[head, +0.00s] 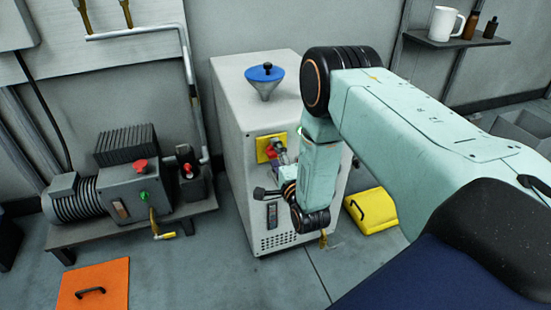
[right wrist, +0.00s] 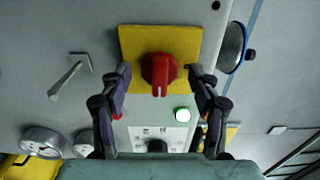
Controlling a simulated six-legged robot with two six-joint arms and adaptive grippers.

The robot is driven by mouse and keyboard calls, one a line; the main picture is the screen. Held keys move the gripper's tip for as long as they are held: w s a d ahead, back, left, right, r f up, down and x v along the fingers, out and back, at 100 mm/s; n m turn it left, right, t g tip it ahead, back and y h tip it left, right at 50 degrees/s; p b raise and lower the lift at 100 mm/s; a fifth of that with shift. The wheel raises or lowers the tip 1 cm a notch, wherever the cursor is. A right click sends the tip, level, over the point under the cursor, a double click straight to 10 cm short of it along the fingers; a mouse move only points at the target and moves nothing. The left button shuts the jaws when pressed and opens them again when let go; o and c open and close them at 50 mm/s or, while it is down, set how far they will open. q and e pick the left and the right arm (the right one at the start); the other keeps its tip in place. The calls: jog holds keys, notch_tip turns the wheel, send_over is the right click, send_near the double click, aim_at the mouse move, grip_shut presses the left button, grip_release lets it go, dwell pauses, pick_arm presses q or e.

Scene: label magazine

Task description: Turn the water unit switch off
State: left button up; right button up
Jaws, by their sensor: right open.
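The water unit (head: 230,110) is a tall light-grey cabinet with a blue funnel on top. On its front is a yellow plate (head: 263,152) with a red rotary switch, partly hidden behind my right gripper (head: 279,160) in the head view. In the right wrist view, the red switch (right wrist: 160,72) sits on the yellow plate (right wrist: 132,42), its pale pointer mark toward the bottom of the picture. My right gripper (right wrist: 158,80) is open, its fingers on either side of the switch with visible gaps. I cannot tell whether they reach its depth. My left gripper is not in view.
A green-white lamp (right wrist: 183,114) and a white panel with a dark knob (right wrist: 157,146) are beside the switch. A pump bench (head: 130,228) stands left, an orange floor panel (head: 95,285) before it. A yellow box (head: 370,210) lies right of the cabinet.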

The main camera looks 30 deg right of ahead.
jog(key=shift+w, duration=0.1)
jog(key=c, duration=1.2)
jog(key=shift+o, duration=0.2)
jog(key=shift+a, duration=0.1)
jog(key=n+p, duration=0.1)
jog(key=n, duration=0.3)
jog(key=shift+n+p, duration=0.3)
jog(key=shift+p, duration=0.1)
jog(key=n+p, duration=0.1)
jog(key=n, duration=0.3)
jog(key=shift+n+p, duration=0.3)
jog(key=n+p, duration=0.1)
jog(key=n, duration=0.3)
jog(key=shift+n, duration=0.3)
jog(key=shift+n+p, duration=0.9)
jog(key=shift+n, duration=1.2)
